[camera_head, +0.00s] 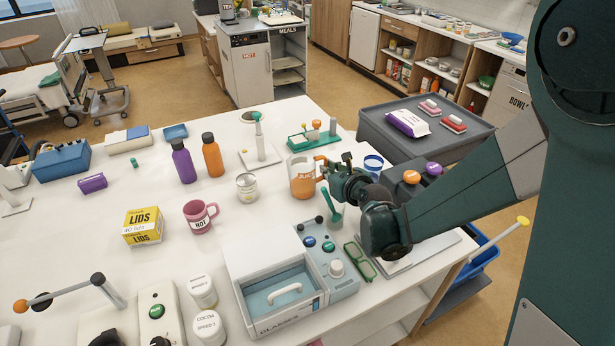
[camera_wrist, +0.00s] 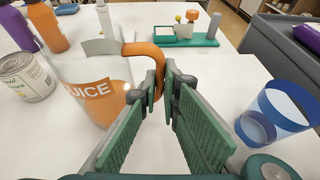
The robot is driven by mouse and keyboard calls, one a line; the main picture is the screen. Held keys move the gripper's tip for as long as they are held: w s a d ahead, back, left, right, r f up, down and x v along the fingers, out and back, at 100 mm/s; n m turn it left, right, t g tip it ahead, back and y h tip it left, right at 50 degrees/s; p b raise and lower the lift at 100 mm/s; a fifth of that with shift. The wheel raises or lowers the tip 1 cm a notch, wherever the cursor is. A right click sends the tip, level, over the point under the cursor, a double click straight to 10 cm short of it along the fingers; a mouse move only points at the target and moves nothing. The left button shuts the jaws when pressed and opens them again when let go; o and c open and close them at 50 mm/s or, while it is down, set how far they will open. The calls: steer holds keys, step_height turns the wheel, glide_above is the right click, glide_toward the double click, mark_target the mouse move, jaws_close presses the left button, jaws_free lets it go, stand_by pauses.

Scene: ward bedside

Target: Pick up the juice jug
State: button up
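The juice jug (camera_head: 302,178) stands upright on the white table, with an orange label and an orange handle on its right side.
A clear cup with blue bands (camera_wrist: 275,112) stands right of my gripper. A can (camera_head: 247,186) is left of the jug, with orange (camera_head: 212,155) and purple (camera_head: 183,160) bottles farther left. A green stand (camera_head: 313,136) is behind. A grey tray box (camera_head: 293,297) is in front.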

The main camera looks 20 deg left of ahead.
steer(key=shift+r, duration=0.25)
jaws_close()
step_height(320, 180, up, 9)
steer(key=p, duration=0.2)
steer(key=shift+r+p, duration=0.2)
steer(key=shift+p, duration=0.1)
stand_by(0.9)
stand_by(1.0)
